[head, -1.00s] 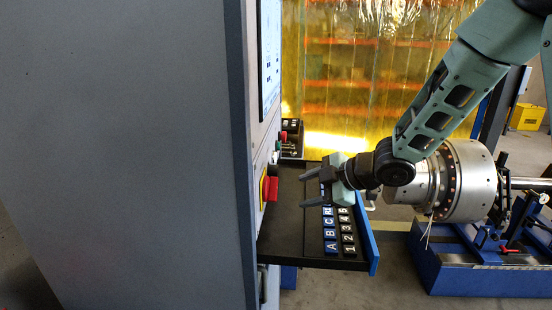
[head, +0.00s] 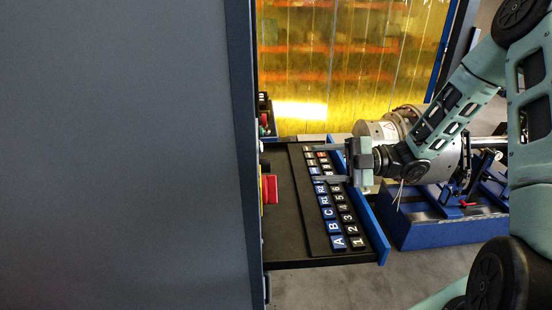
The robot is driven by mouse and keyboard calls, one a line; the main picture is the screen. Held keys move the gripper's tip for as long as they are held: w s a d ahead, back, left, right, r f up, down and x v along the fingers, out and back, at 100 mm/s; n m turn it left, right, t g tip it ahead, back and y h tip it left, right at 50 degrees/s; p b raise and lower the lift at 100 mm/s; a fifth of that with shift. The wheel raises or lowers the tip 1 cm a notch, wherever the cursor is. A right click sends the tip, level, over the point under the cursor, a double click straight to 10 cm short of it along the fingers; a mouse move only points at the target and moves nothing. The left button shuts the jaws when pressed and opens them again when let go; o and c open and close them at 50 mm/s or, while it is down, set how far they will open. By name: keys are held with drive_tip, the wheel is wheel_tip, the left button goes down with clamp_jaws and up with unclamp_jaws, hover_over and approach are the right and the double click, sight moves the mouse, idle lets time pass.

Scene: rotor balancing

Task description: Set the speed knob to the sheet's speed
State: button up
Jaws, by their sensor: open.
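My gripper (head: 325,167) is over the far right part of a black shelf, by the rows of labelled tiles. Its fingers point left toward the cabinet and are apart, with nothing seen between them. A red switch (head: 270,189) on a yellow plate sticks out from the cabinet face, left of my gripper. A small red button (head: 264,119) shows farther back along the cabinet edge. The cabinet face is seen nearly edge-on, so I cannot make out a speed knob. I cannot make out a sheet with a speed on it.
The grey cabinet (head: 120,150) fills the left side. The black shelf (head: 285,235) carries blue letter tiles (head: 334,226) and black number tiles (head: 352,230). A metal rotor (head: 450,150) sits on a blue stand (head: 425,230) at right. A yellow curtain (head: 345,60) hangs behind.

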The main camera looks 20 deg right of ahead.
sight(265, 166)
drive_tip(key=p+x, duration=0.3)
drive_tip(key=x, duration=0.8)
drive_tip(key=c, duration=1)
